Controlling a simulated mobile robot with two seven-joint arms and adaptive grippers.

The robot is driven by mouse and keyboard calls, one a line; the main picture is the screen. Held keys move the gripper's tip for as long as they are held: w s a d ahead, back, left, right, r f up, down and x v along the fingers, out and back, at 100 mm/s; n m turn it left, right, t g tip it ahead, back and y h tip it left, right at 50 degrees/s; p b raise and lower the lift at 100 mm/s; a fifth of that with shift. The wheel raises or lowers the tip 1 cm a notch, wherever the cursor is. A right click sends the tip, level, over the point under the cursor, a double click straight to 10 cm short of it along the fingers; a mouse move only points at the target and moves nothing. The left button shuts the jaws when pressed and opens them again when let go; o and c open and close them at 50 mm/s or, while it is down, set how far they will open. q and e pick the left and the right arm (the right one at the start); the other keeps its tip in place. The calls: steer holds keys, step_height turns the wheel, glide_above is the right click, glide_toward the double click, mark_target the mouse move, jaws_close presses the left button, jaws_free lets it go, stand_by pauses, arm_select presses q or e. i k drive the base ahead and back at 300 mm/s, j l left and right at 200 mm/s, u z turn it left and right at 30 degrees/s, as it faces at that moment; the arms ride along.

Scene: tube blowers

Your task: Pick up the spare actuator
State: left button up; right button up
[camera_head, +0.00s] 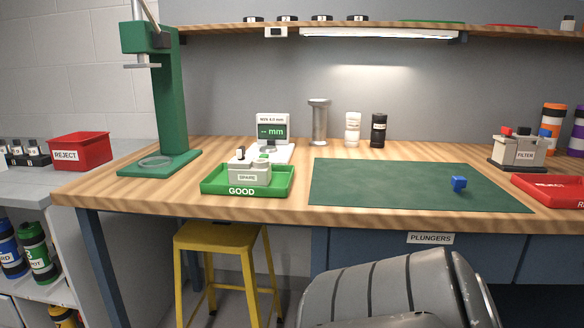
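A grey block labelled SPARE (249,174) stands in the green GOOD tray (246,193) on the wooden bench. A small black-and-white part (240,154) and a low green part (262,159) show on top of the block. Which of these is the actuator is too small to tell. A small blue part (459,183) lies on the dark green mat. Neither of my grippers is in view.
A green press stand (172,110) is left of the tray. A gauge display (273,130) stands behind it. A grey FILTER block (518,150) and a red REJECT tray (552,188) are right. A yellow stool (221,240) is below. The mat (390,185) is mostly clear.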

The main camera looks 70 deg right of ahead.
mark_target(253, 172)
steer(key=z, duration=1.95)
steer(key=i+j, duration=0.1)
steer(key=i, duration=0.15)
steer(key=i+j+z, duration=0.2)
steer(key=z, duration=0.15)
steer(key=i+j+z, duration=0.35)
steer(key=k+l, duration=0.05)
steer(key=l, duration=0.05)
